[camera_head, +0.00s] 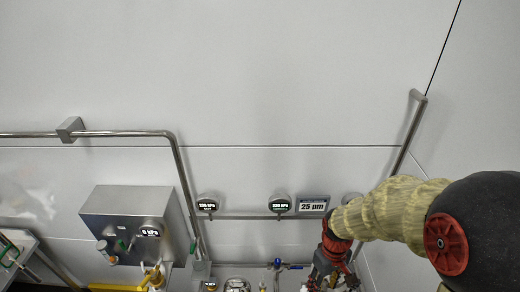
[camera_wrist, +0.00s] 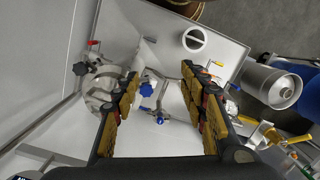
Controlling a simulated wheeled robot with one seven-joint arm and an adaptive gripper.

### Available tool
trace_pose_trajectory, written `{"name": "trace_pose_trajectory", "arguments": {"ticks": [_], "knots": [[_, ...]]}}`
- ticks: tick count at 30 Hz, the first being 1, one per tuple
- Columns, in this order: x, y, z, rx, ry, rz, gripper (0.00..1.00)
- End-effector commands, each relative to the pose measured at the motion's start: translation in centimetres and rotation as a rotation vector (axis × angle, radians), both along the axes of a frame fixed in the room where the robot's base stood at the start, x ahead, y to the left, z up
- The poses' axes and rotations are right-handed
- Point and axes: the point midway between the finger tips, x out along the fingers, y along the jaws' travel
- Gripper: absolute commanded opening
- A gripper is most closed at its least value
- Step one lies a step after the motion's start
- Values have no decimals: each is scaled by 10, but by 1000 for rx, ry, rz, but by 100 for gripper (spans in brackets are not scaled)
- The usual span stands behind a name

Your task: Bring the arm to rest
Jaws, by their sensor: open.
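My arm (camera_head: 390,215) comes in from the right of the head view, with a beige sleeve and red joint caps. It bends down at the lower right, in front of the wall. My gripper (camera_wrist: 160,82) is open in the wrist view, its two yellow-padded fingers wide apart with nothing between them. Beyond the fingers, apart from them, blue-handled valves (camera_wrist: 147,90) and steel pipes show on a pale surface. In the head view the gripper end (camera_head: 328,272) is partly cut off by the bottom edge.
A steel box (camera_head: 128,222) with a gauge is on the wall at left. Round gauges (camera_head: 279,205) and a "25 µm" sign (camera_head: 312,204) sit above a pipe. A steel canister (camera_wrist: 271,87) stands at right in the wrist view. The upper wall is clear.

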Motion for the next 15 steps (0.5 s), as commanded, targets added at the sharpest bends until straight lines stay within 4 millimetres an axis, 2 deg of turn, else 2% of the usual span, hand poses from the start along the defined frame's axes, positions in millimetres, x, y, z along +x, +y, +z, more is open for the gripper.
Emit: {"name": "trace_pose_trajectory", "arguments": {"ticks": [9,15], "knots": [[-28,1,34,-15,-153,-298,43],[-48,2,44,6,-278,-394,43]]}}
